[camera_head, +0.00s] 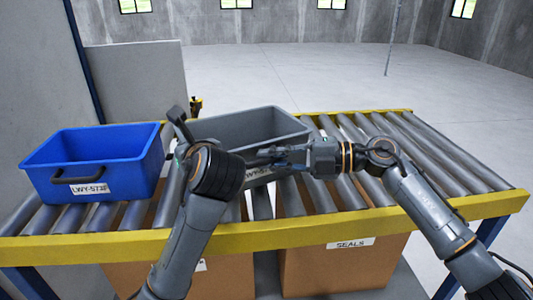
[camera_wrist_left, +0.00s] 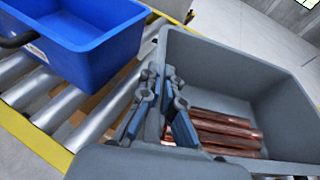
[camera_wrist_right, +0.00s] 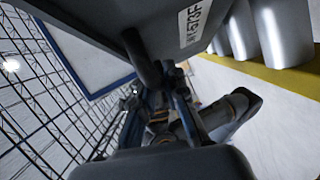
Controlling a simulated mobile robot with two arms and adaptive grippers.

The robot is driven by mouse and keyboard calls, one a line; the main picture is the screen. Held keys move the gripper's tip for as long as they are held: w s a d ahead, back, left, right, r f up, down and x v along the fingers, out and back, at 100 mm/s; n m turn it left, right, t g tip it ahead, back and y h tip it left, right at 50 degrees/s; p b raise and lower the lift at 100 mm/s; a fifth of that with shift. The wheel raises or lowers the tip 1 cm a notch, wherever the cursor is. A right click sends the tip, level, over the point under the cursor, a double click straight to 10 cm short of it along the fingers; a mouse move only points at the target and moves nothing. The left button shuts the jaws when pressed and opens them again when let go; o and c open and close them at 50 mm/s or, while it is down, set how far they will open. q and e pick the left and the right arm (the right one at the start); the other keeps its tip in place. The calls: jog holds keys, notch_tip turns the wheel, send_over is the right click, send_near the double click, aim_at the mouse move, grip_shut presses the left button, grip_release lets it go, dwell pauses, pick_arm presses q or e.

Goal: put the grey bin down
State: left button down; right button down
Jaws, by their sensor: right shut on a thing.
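The grey bin (camera_head: 225,122) is at the middle of the roller conveyor. Whether its base touches the rollers is hidden. Copper tubes (camera_wrist_left: 222,132) lie inside it in the left wrist view, which also shows its grey wall (camera_wrist_left: 245,55). My right gripper (camera_head: 268,155) is shut on the bin's front handle, and the right wrist view shows the dark handle (camera_wrist_right: 143,62) at the fingers. My left gripper (camera_head: 180,122) is at the bin's left side. In the left wrist view its fingers (camera_wrist_left: 162,88) are close together at the bin's left wall; their grip is unclear.
A blue bin (camera_head: 95,152) stands on the conveyor to the left, near my left gripper. The yellow conveyor rail (camera_head: 300,235) runs along the front. Rollers (camera_head: 430,150) to the right are bare. Cardboard boxes (camera_head: 340,270) stand below.

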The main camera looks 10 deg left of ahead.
jog(key=shift+s+d+f, duration=0.1)
jog(key=shift+f, duration=0.3)
pick_arm(q)
jog(key=shift+a+f, duration=0.1)
jog(key=shift+f, duration=0.65)
pick_arm(e)
jog(key=shift+f, duration=0.5)
pick_arm(q)
jog(key=c, duration=2)
grip_release()
jog(key=shift+f, duration=0.2)
pick_arm(e)
jog(key=c, duration=1.8)
grip_release()
jog(key=shift+f, duration=0.2)
pick_arm(q)
jog(key=o, duration=0.4)
pick_arm(e)
jog(key=o, duration=0.4)
pick_arm(q)
jog(key=shift+o, duration=0.4)
jog(key=shift+s, duration=0.15)
pick_arm(e)
jog(key=shift+r, duration=0.1)
jog(key=shift+s, duration=0.1)
